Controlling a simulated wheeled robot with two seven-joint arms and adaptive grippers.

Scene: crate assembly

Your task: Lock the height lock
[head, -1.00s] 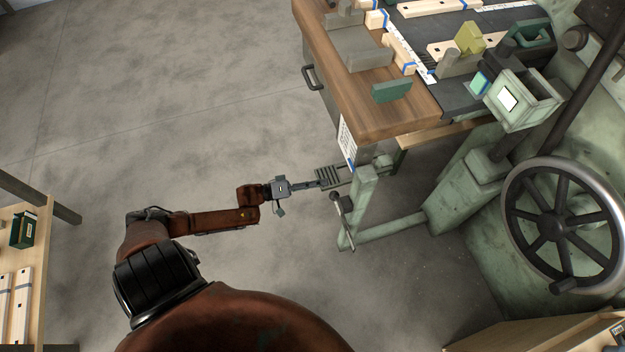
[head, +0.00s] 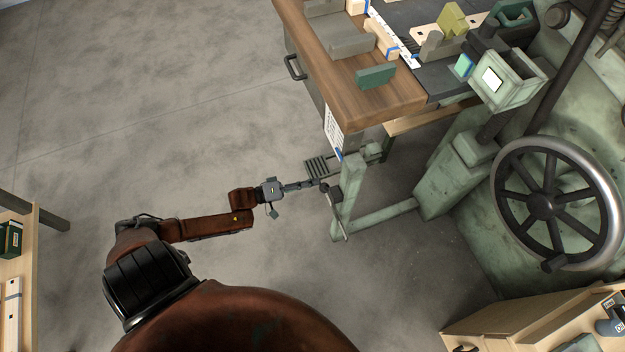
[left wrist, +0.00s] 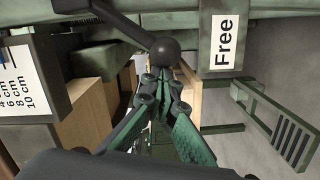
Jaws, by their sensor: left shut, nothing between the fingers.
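The height lock is a dark lever with a round ball (left wrist: 165,52), low on the green machine frame. In the left wrist view its bar (left wrist: 118,19) runs up and to the left from the ball. A white "Free" label (left wrist: 223,42) is beside it on the frame. In the head view the lever (head: 339,217) hangs at the green leg below the table corner. My left gripper (head: 320,185) is shut and empty, with its tips right by the lever's ball. I cannot tell whether they touch. My right gripper is not in view.
A slotted pedal-like plate (head: 317,167) is just behind my left gripper, near the green leg (head: 350,185). The wooden workbench (head: 385,98) is above. A large handwheel (head: 542,203) is at the right. The floor left of the bench is clear.

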